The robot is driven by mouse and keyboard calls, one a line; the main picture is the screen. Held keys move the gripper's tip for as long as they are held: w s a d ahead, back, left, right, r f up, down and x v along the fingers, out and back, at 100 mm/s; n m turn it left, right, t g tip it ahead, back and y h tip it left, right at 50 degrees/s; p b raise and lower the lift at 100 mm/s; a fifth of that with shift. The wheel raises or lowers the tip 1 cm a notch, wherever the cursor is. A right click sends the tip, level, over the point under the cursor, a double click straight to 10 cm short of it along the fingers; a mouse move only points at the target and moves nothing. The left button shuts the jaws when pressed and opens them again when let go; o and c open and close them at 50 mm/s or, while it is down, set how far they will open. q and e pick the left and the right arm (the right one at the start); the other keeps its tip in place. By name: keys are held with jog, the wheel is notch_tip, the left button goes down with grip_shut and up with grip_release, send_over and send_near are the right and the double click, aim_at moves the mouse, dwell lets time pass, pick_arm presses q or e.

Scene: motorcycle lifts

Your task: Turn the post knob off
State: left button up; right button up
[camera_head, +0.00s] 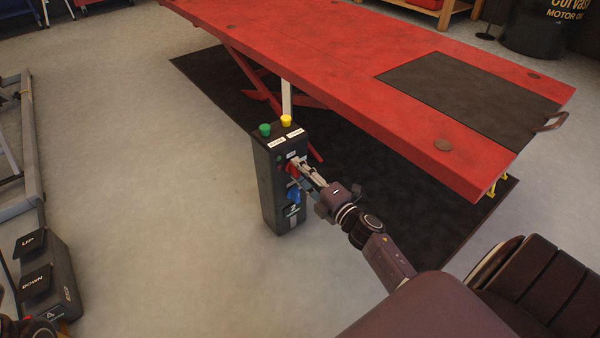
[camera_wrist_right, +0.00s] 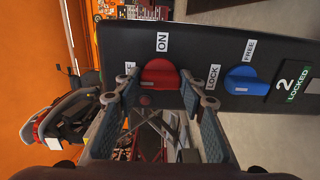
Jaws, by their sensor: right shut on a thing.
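The black control post (camera_head: 268,190) stands upright on the floor beside the lift, with a green and a yellow button on top. Its red knob (camera_wrist_right: 160,75) sits by a label reading ON and another label, partly hidden, ending in F. In the head view the red knob (camera_head: 291,169) is partly covered by my right gripper (camera_head: 300,170). The right wrist view shows the gripper (camera_wrist_right: 161,86) with a finger on either side of the red knob, shut on it. I cannot tell exactly which label the knob points at. My left gripper is not clearly seen.
A blue knob (camera_wrist_right: 243,80) sits close to the red one, by labels LOCK and FREE. The red lift table (camera_head: 330,60) overhangs behind the post. A pedal box marked UP and DOWN (camera_head: 45,285) is at lower left. Grey floor left of the post is clear.

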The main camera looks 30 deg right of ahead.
jog(key=o, duration=1.2)
jog(key=shift+c, duration=0.2)
jog(key=s, duration=1.2)
jog(key=shift+d, duration=0.45)
